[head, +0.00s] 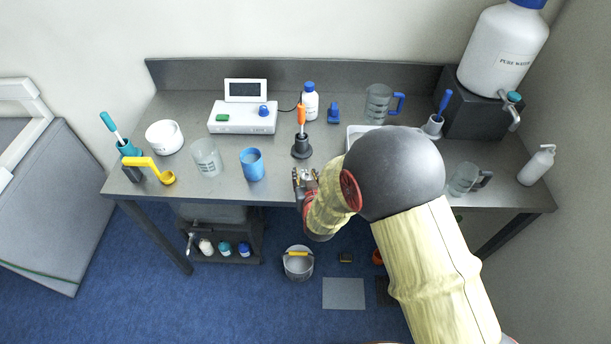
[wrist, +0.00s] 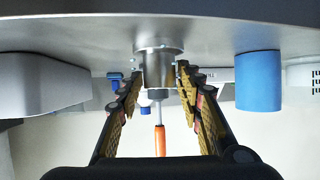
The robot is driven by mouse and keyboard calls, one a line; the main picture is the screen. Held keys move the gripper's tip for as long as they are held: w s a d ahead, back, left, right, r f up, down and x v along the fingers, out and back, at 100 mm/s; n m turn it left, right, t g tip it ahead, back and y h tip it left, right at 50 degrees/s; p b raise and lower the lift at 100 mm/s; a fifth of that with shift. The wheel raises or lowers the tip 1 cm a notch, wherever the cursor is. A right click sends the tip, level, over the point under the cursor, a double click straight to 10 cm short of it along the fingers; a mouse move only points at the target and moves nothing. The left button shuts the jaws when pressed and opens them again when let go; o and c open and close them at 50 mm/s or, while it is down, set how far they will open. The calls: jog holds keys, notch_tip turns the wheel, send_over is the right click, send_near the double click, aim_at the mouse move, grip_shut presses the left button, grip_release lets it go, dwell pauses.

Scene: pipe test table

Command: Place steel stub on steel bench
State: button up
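The steel stub (wrist: 158,68) is a short shiny cylinder with a wider rim at one end. It sits between the fingertips of my gripper (wrist: 160,80), with a finger against each side. The wrist view is upside down. In the head view my gripper (head: 306,181) is at the front edge of the steel bench (head: 225,186), left of the middle. The stub shows there only as a small bright bit between the fingers. I cannot tell whether its base touches the bench top or hangs just above it.
A dark holder with an orange-handled tool (head: 301,118) stands just behind my gripper. A blue cup (head: 252,165) stands to its left, and a clear beaker (head: 206,158) farther left. A white tray (head: 356,132) is partly hidden behind my arm. A bucket (head: 298,264) is on the floor.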

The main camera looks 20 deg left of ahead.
jog(key=shift+o, duration=0.8)
jog(key=shift+r+p, duration=0.25)
jog(key=shift+p, duration=0.05)
jog(key=p+v, duration=0.1)
jog(key=v, duration=1)
jog(key=shift+s+d, duration=0.2)
jog(key=shift+s, duration=0.2)
jog(key=shift+r, duration=0.15)
